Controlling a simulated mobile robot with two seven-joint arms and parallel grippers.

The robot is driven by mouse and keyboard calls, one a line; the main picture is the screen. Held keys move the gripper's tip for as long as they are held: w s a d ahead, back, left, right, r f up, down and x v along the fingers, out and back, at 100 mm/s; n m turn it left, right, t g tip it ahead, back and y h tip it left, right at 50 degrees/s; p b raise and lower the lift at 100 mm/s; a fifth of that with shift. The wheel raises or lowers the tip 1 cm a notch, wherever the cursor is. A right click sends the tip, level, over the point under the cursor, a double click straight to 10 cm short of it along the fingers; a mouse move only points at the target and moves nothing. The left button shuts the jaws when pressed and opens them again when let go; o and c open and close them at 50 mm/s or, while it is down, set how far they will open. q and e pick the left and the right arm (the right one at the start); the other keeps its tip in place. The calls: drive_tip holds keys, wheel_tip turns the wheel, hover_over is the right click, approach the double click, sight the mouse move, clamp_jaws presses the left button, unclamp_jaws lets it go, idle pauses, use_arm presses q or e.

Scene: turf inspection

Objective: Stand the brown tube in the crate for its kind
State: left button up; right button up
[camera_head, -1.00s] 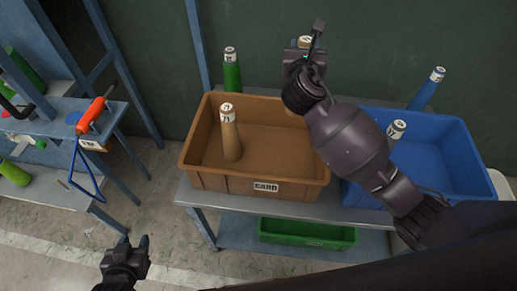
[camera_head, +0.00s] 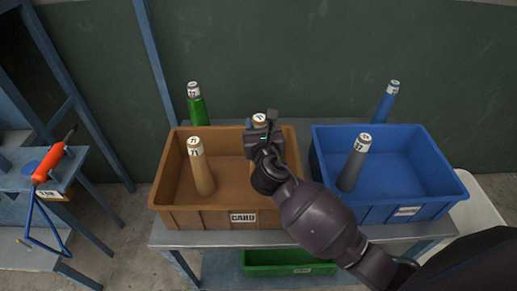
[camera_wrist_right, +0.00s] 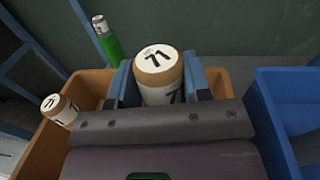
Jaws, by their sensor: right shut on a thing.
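My right gripper (camera_head: 262,132) is shut on the brown tube (camera_head: 259,120), whose pale cap marked 71 shows in the right wrist view (camera_wrist_right: 158,70) between the two fingers. The held tube is about upright over the right half of the brown crate (camera_head: 228,218), which is labelled CARD. The gripper and arm hide its lower part, so I cannot tell whether it touches the crate floor. Another brown tube (camera_head: 202,170), also marked 71, stands in the crate's left half. My left gripper is out of view.
A green tube (camera_head: 197,108) and a blue tube (camera_head: 386,105) stand behind the crates. A green crate (camera_head: 285,268) is below. An orange-handled tool (camera_head: 48,163) is at left.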

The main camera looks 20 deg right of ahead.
wheel_tip(320, 180, down, 3)
drive_tip(key=shift+r+b, duration=0.1)
drive_tip(key=shift+b, duration=0.2)
drive_tip(key=shift+f, duration=0.65)
wheel_tip(320, 180, down, 4)
drive_tip(key=shift+r+b, duration=0.25)
drive_tip(key=shift+b, duration=0.6)
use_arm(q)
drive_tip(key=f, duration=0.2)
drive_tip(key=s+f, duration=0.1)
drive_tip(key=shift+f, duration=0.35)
use_arm(e)
drive_tip(key=shift+r, duration=0.1)
drive_tip(key=o, duration=1.1)
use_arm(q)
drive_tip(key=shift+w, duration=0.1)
use_arm(e)
drive_tip(key=shift+o, duration=0.2)
